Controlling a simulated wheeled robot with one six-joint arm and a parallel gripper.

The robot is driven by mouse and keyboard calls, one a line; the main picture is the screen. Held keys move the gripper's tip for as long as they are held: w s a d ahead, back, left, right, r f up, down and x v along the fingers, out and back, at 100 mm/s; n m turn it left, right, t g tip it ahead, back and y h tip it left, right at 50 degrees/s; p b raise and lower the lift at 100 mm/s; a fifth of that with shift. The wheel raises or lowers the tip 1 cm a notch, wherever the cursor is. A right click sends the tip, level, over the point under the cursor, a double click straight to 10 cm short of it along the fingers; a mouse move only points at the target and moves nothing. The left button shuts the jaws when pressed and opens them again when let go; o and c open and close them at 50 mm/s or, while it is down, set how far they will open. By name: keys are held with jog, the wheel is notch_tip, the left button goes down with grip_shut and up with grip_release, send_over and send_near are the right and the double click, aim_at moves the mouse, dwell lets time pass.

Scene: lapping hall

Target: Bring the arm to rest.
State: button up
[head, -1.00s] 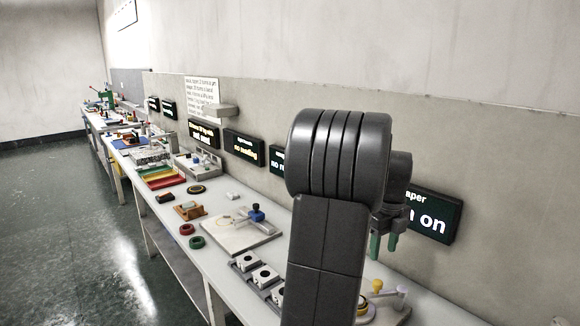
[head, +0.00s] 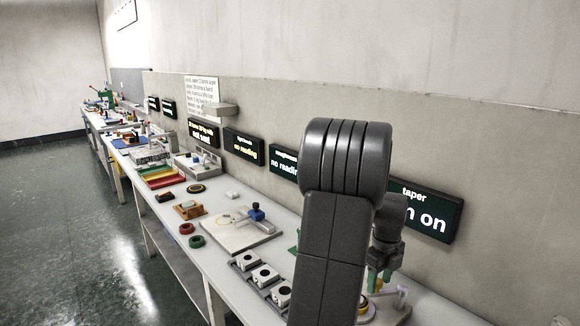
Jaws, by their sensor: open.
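My arm rises in the right half of the head view, a dark grey link with a rounded joint at its top. My gripper (head: 379,280) hangs behind the arm on the right, with green fingers pointing down over the near end of the bench (head: 225,270). It is open, and I see nothing between the fingers. It is close above a fixture with a yellow ring (head: 366,308); I cannot tell whether it touches. The arm hides part of the bench and part of a sign.
On the bench are a grey rack with white blocks (head: 264,276), a pale plate with a blue clamp (head: 256,212), red and green rings (head: 195,241) and a wooden block (head: 189,210). Dark lit signs, such as the taper sign (head: 428,215), line the wall. Open floor (head: 80,230) lies left.

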jog(key=s+d+n+b, duration=0.3)
jog(key=s+d+n, duration=0.15)
jog(key=n, duration=0.55)
notch_tip(320, 180, up, 11)
jog(key=shift+s+a+r, duration=0.2)
jog(key=shift+s+a, duration=0.2)
jog(key=shift+a, duration=0.1)
dwell(0.4)
